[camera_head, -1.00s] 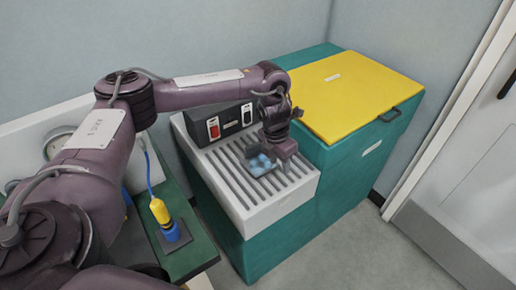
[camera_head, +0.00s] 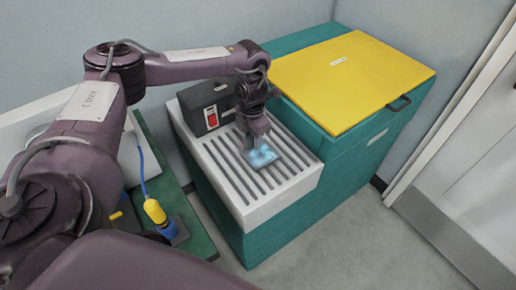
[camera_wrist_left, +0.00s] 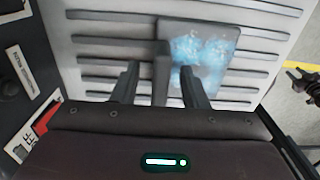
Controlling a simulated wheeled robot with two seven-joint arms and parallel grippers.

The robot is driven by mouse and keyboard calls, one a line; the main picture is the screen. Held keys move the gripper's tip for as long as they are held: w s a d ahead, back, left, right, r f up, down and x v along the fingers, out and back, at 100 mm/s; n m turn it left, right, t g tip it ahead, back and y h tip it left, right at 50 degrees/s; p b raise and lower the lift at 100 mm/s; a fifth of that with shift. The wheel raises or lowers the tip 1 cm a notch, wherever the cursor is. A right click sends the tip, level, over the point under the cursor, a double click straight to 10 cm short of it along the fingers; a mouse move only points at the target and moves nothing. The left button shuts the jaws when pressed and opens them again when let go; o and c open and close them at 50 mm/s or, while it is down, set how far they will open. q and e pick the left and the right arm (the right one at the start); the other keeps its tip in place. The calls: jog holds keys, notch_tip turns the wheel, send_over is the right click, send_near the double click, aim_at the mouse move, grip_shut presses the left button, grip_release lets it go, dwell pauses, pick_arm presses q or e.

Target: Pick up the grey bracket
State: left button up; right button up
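The grey bracket (camera_head: 264,160) lies on the slatted top of the white unit, with pale blue patches on its flat plate. In the left wrist view the bracket (camera_wrist_left: 212,72) shows its plate and an upright flange. My left gripper (camera_head: 252,141) is over the bracket, pointing down. In the left wrist view the left gripper (camera_wrist_left: 159,70) is open, with one finger on each side of the upright flange. A gap shows between the flange and the left finger; contact on the right side is unclear. My right gripper is not clearly identifiable.
A dark control box with a red switch (camera_head: 212,118) stands behind the slats. A yellow lid (camera_head: 350,80) on a teal cabinet is at right. A yellow-and-blue tool (camera_head: 156,213) stands on the green bench. A dark, unclear object (camera_wrist_left: 303,84) shows at the wrist view's right edge.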

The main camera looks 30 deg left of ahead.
pick_arm(q)
jog(key=c, duration=0.5)
grip_shut()
jog(key=shift+w+r, duration=0.1)
pick_arm(e)
jog(key=shift+s+a, duration=0.1)
jog(key=shift+a, duration=0.05)
